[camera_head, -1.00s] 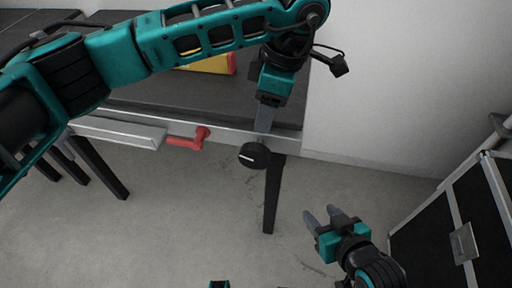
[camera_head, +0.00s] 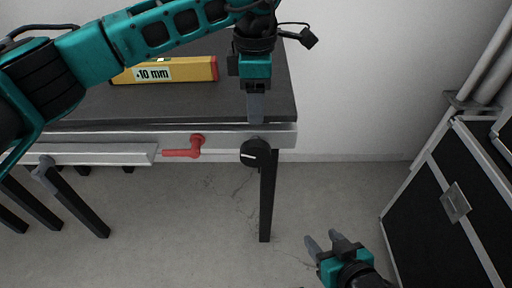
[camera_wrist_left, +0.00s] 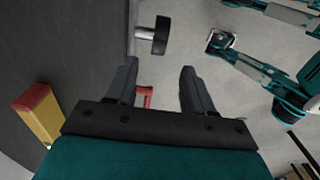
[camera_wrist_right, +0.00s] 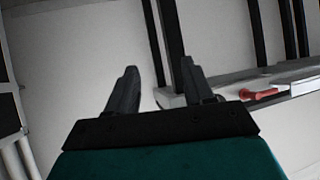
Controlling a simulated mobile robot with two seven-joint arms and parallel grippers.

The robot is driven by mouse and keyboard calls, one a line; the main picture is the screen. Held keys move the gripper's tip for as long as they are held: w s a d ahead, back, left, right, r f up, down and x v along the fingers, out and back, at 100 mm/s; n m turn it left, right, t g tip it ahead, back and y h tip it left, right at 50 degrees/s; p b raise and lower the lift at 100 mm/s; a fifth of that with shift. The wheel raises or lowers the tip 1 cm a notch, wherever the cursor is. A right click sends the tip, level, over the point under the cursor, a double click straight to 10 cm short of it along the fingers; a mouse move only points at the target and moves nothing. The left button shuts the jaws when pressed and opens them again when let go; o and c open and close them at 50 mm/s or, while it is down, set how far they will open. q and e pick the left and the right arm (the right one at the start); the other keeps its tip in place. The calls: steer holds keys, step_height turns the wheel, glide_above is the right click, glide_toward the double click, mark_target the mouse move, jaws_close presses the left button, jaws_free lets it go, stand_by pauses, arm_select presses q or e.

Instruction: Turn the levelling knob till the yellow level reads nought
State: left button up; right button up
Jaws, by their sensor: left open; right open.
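My right gripper (camera_head: 324,241) is open and empty, low to the right of the bench.
A red lever (camera_head: 184,149) sticks out from the bench's front rail, left of the knob. The bench (camera_head: 285,95) stands by a white wall. A black case with metal edges (camera_head: 425,200) stands at the right. The floor between is clear.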

mark_target(256, 143)
arm_select(q)
step_height(256, 143, down, 11)
steer(key=shift+b, duration=1.05)
steer(key=shift+f, duration=0.6)
steer(key=shift+c, duration=0.3)
